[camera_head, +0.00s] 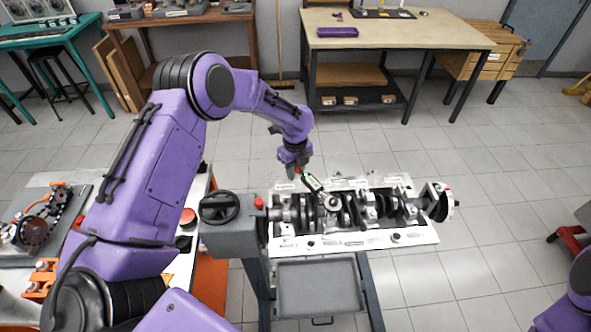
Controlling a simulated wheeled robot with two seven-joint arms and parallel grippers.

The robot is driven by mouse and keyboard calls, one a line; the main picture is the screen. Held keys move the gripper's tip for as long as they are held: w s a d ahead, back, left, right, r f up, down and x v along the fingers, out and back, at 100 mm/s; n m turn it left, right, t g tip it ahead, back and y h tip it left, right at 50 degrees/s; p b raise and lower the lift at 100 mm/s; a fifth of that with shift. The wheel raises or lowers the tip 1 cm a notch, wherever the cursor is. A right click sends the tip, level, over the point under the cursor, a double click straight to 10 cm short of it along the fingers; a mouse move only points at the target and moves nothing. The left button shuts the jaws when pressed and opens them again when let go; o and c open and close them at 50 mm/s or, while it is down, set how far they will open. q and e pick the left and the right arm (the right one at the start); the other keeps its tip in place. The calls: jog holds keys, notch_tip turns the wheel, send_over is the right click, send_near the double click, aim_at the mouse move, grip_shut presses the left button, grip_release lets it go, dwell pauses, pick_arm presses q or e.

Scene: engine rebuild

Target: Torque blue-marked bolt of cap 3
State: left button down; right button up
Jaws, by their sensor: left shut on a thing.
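My left gripper (296,171) reaches over the engine block from behind, pointing down, and is shut on a torque wrench. The bearing caps are small here. I cannot make out the blue-marked bolt or whether the wrench head touches a bolt. My right gripper is outside the view.
The engine stand has a grey box (228,238) with a black handwheel (219,207) at left and a grey tray (318,288) below. A side table (59,180) with parts stands at left. A workbench (390,34) stands at the back. Floor to the right is mostly clear.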

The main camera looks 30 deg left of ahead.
pick_arm(q)
jog(key=shift+f+b, duration=0.4)
jog(key=shift+f, duration=0.2)
dwell(0.5)
jog(key=shift+w+d, duration=0.1)
jog(key=shift+w, duration=0.1)
jog(key=shift+w+f, duration=0.1)
jog(key=shift+w+d+m+b, duration=0.3)
jog(key=shift+w+m+b, duration=0.2)
jog(key=shift+m+b, duration=0.1)
dwell(0.4)
jog(key=shift+w+d+m+b, duration=0.5)
jog(key=shift+w+m+b, duration=0.1)
jog(key=shift+w, duration=0.1)
jog(key=shift+w+d, duration=0.1)
jog(key=shift+w+d+m+b, duration=0.4)
jog(key=shift+w+m+b, duration=0.1)
jog(key=shift+w+m, duration=0.1)
